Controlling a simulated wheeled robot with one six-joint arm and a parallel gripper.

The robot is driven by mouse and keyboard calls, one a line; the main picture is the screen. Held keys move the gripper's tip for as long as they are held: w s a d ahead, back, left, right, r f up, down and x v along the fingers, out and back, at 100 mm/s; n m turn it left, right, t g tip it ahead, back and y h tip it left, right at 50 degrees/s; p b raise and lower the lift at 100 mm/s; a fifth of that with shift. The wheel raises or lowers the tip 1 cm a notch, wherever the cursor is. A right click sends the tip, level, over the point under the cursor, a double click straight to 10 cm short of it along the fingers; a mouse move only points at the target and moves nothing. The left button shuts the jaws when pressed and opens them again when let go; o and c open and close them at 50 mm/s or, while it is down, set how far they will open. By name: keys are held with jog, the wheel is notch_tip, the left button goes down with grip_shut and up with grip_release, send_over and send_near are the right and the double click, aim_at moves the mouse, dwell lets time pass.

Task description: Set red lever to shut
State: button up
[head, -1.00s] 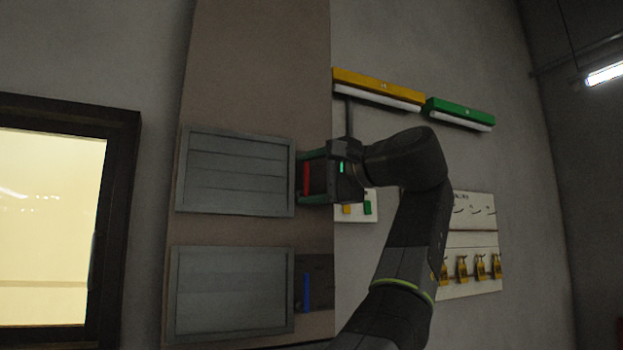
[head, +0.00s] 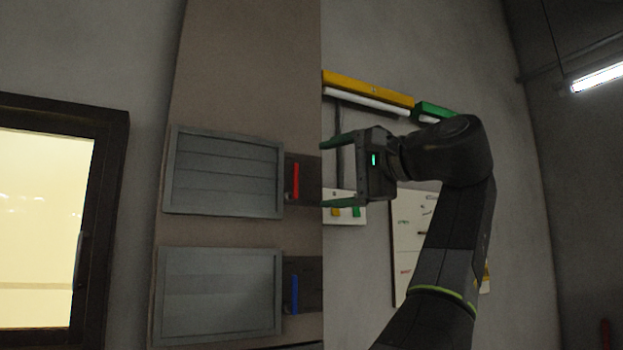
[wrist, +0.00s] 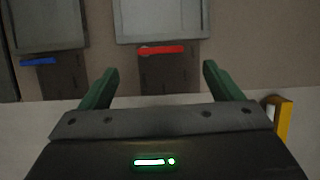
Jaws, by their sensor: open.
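The red lever (head: 295,181) is a thin bar standing upright on a dark plate (head: 309,172), just right of the upper grey louvred panel (head: 224,172). In the wrist view the red lever (wrist: 161,50) lies across the picture, beyond and between my fingers. My gripper (head: 322,173) is open and empty, with its two green fingers pointing left toward the lever. A gap separates the fingertips from the lever. The gripper (wrist: 158,80) also shows in the wrist view, fingers apart.
A blue lever (head: 295,294) stands beside the lower grey panel (head: 219,296). Yellow (head: 368,86) and green (head: 434,110) fixtures are on the wall to the right. A whiteboard (head: 408,245) hangs behind my arm. A window (head: 40,225) is at left.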

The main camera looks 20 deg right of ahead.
aim_at(296, 180)
jog(key=v, duration=0.5)
jog(key=shift+s+d, duration=0.15)
jog(key=shift+s, duration=0.25)
jog(key=x, duration=1.4)
jog(key=shift+s+d, duration=0.15)
